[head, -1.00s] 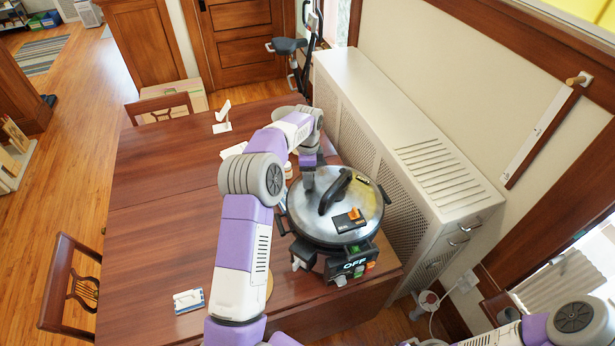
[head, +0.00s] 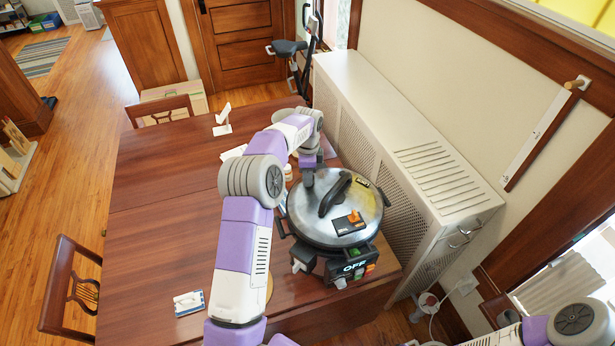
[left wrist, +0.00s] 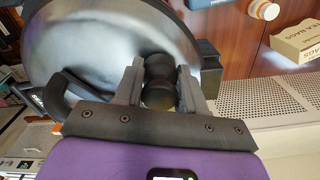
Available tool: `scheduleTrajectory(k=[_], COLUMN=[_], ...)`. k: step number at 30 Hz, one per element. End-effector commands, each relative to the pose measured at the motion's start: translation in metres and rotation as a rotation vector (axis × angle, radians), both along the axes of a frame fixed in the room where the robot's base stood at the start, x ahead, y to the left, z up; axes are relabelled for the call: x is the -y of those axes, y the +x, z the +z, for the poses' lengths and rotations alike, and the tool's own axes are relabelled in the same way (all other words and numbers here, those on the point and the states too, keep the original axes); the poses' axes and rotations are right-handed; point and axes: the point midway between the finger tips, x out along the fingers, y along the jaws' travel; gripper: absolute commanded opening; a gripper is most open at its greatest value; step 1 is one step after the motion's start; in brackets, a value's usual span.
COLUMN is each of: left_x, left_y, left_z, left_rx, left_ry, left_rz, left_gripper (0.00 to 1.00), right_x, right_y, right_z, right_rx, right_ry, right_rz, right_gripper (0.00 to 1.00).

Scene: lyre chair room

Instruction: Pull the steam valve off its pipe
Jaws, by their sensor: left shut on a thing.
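The pressure cooker (head: 358,232) stands on the wooden table with its steel lid on and its display reading OFF. The steam valve (left wrist: 160,88) is a round black knob near the lid's edge, seen in the left wrist view. My left gripper (left wrist: 160,84) is shut on it, one finger on each side. In the head view my left gripper (head: 308,178) reaches down at the lid's far left edge and hides the valve. The pipe under the valve is hidden, so I cannot tell whether the valve still sits on it. My right gripper is out of view.
The lid's black handle (head: 335,194) rises beside my left gripper. A white radiator cover (head: 400,150) runs along the table's right side. The table's left part is mostly clear, with a small card-like item (head: 188,302) near the front.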

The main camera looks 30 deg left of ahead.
Motion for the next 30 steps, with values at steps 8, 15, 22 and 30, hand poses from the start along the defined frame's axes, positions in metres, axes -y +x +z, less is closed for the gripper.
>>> scheduleTrajectory(k=[8, 15, 22, 30], left_x=[0.0001, 0.0002, 0.0002, 0.0002], left_y=[0.0000, -0.0002, -0.0002, -0.0001], left_z=[0.0048, 0.0078, 0.0077, 0.0110], left_rx=[0.000, -0.001, -0.001, -0.001], left_ry=[0.000, -0.001, -0.001, -0.001], left_rz=[0.000, 0.000, 0.000, 0.000], left_gripper=[0.03, 0.03, 0.03, 0.03], right_x=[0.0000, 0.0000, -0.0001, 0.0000], right_y=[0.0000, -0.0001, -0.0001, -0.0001], right_z=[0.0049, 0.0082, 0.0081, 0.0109], right_rx=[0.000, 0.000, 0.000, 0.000], right_ry=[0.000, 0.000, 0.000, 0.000], right_rz=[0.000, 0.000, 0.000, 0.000], right_gripper=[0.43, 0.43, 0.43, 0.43])
